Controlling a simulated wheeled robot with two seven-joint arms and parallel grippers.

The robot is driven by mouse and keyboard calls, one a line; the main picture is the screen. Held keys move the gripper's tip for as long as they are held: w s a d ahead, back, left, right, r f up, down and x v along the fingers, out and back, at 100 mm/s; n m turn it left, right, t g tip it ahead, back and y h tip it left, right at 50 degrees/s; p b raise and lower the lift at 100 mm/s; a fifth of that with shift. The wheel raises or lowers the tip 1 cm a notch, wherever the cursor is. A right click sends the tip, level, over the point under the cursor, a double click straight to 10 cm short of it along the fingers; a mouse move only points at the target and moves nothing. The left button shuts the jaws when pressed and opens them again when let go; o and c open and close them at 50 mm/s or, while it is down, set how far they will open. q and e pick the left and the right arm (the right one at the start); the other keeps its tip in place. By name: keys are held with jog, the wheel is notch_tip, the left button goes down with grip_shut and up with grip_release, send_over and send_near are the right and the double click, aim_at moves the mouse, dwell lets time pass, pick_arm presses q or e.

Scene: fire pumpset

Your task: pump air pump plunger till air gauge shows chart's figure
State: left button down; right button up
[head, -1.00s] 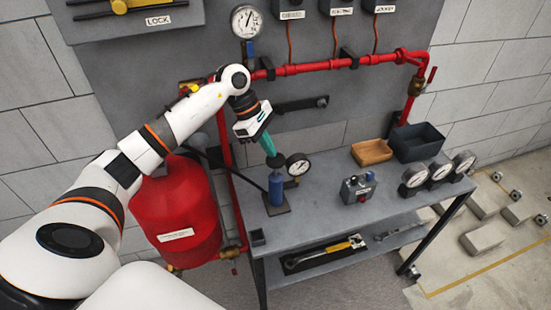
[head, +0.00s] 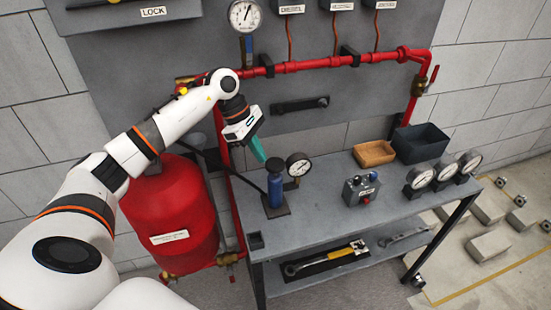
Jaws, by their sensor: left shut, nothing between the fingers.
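The air pump (head: 275,188) is a blue upright cylinder on a dark base at the left end of the grey bench. Its plunger has a black knob (head: 275,163) on top. The air gauge (head: 298,165) is a round white dial just right of the pump; its reading is too small to tell. My left gripper (head: 261,157), with teal fingers, is shut and empty. It points down just left of and slightly above the knob; I cannot tell whether it touches. My right gripper is out of view. I cannot make out a chart.
A red tank (head: 172,215) stands left of the bench (head: 330,212). On the bench are a control box (head: 361,189), a wooden tray (head: 374,153), a dark bin (head: 421,143) and several loose gauges. A red pipe (head: 310,65) crosses the panel behind.

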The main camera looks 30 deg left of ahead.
pick_arm(q)
jog(key=shift+a, duration=0.3)
jog(key=w+b+v, duration=0.1)
jog(key=v, duration=1)
jog(key=shift+s+a+r, duration=0.2)
jog(key=shift+s+r, duration=0.2)
jog(key=shift+s, duration=0.1)
